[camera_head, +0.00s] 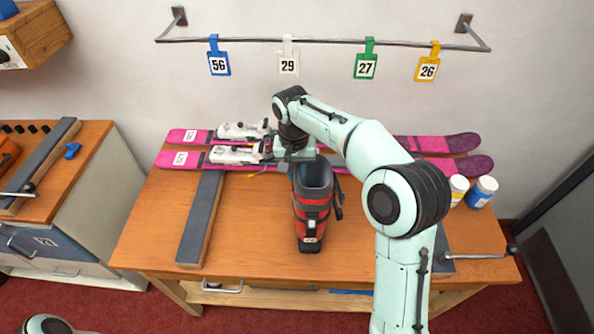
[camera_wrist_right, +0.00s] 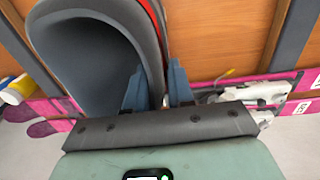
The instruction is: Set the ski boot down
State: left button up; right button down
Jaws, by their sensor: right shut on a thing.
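The red and black ski boot (camera_head: 312,207) is upright over the middle of the bench, its toe pointing to the front edge. My right gripper (camera_head: 297,158) reaches down over the upper rim of the boot's cuff. In the right wrist view, the blue fingers of my right gripper (camera_wrist_right: 158,88) are shut on the cuff wall of the boot (camera_wrist_right: 90,50), one finger inside the opening and one outside. I cannot tell whether the sole touches the bench top. My left gripper is not in view.
Two pink skis (camera_head: 190,158) with white bindings lie across the back of the wooden bench (camera_head: 150,235). A dark support bar (camera_head: 200,218) lies left of the boot. White-capped jars (camera_head: 482,192) stand at the right. Numbered tags hang from a wall rail (camera_head: 325,41). Bench surface beside the boot is clear.

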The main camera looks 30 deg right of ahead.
jog(key=shift+f, duration=0.15)
jog(key=shift+f, duration=0.15)
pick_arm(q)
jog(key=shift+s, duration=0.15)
pick_arm(e)
jog(key=c, duration=1)
grip_release()
jog(key=r, duration=0.3)
jog(key=r+p, duration=0.1)
jog(key=r, duration=0.3)
jog(key=r+p, duration=0.1)
jog(key=r, duration=0.3)
jog(key=shift+w+a+r, duration=0.2)
jog(key=shift+w+a, duration=0.05)
jog(key=shift+s+r, duration=0.1)
jog(key=shift+r, duration=0.35)
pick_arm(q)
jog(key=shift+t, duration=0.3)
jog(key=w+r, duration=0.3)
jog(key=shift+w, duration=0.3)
